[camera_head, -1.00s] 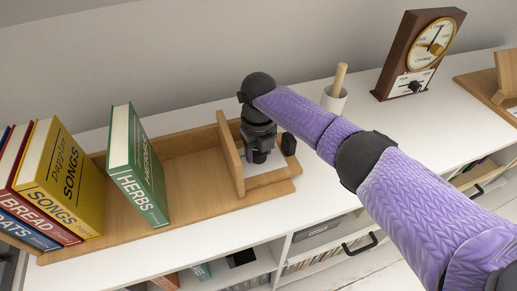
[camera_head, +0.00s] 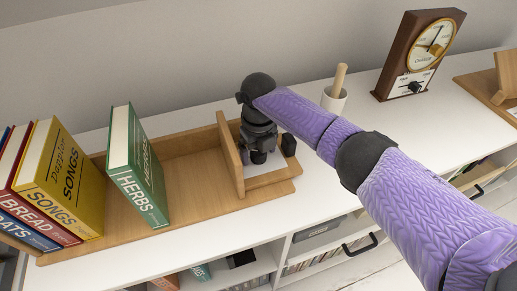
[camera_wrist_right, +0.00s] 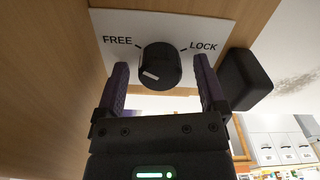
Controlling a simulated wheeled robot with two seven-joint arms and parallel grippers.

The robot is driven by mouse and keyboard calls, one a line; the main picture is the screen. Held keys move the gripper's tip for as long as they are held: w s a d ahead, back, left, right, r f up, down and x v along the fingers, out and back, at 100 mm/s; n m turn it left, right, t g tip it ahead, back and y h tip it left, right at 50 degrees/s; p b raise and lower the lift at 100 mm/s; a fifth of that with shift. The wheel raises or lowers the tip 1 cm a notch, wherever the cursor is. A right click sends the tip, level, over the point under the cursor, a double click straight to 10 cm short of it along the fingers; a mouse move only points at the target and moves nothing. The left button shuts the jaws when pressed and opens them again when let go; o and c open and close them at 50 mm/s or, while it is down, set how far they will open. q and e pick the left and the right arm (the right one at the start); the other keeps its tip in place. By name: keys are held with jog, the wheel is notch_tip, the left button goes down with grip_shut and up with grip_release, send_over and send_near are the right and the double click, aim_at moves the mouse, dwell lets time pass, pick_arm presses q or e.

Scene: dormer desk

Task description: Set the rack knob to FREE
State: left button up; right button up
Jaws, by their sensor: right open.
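The rack knob (camera_wrist_right: 160,66) is a round black knob on a white plate (camera_wrist_right: 202,28) with FREE printed at its upper left and LOCK at its upper right. A white mark on the knob face lies toward its lower left. My right gripper (camera_wrist_right: 161,84) is open, with one finger on each side of the knob; I cannot tell if either touches it. In the head view my right gripper (camera_head: 260,150) is at the right end of the wooden book rack (camera_head: 190,165) and hides the knob. My left gripper is not in view.
A black block (camera_wrist_right: 243,80) sticks out just right of the knob. Several books, among them a green one (camera_head: 137,165), stand in the rack. A white cup with a wooden pestle (camera_head: 334,98) and a brown clock (camera_head: 420,50) stand farther right on the white top.

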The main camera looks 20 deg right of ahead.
jog(key=shift+r, duration=0.2)
notch_tip(320, 180, up, 9)
jog(key=p, duration=0.3)
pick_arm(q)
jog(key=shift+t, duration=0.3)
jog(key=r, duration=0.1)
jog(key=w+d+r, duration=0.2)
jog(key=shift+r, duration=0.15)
pick_arm(e)
jog(key=shift+r, duration=0.25)
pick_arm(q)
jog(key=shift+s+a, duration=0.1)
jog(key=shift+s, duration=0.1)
